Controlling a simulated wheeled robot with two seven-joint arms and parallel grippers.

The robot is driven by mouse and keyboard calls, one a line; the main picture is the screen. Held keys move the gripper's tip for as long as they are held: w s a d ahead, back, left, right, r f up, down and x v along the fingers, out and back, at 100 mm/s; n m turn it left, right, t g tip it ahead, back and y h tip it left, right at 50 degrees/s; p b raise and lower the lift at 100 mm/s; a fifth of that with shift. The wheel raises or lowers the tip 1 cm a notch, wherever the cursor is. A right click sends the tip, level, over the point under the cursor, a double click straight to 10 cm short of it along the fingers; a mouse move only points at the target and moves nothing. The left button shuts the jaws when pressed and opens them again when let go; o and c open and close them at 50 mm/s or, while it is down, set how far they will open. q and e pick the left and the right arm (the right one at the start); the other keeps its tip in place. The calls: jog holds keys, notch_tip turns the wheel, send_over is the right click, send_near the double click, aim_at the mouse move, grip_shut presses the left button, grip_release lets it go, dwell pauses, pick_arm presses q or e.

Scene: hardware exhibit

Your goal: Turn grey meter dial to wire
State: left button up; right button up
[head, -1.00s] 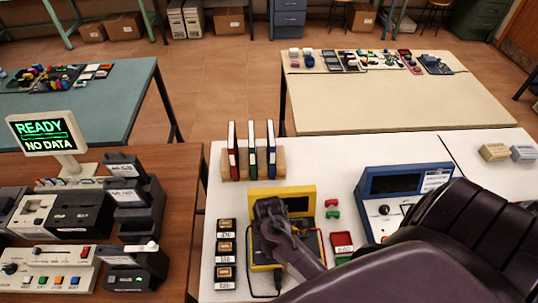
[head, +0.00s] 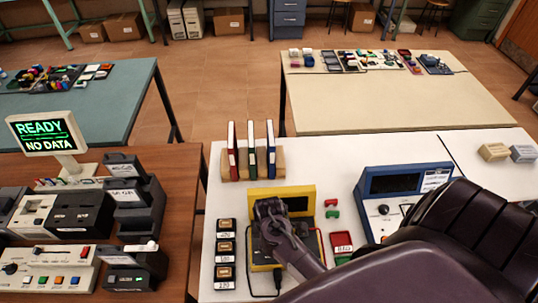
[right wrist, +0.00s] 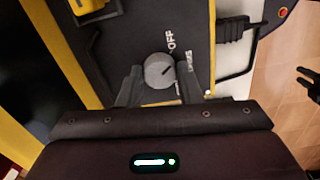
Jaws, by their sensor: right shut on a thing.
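The yellow-framed meter (head: 312,193) with a black face stands on the white table in the head view. In the right wrist view its round grey dial (right wrist: 159,71) sits on the black face (right wrist: 150,25). My right gripper (right wrist: 160,88) is shut on the grey dial, one finger on each side. A thin dark mark on the dial points to the upper right. The word OFF is printed above the dial; another label to its right is partly covered by a finger and hard to read. In the head view my right gripper (head: 268,222) hides the dial. My left gripper is out of view.
A blue instrument (head: 395,185) stands right of the meter. Several black-and-tan blocks (head: 226,250) line its left side. A rack (head: 245,165) of binders stands behind it. Small red and green parts and a red tray (head: 341,240) lie between the two instruments.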

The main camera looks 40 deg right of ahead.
jog(key=m, duration=1.2)
jog(key=shift+m, duration=2.3)
jog(key=o, duration=1)
jog(key=shift+r, duration=0.1)
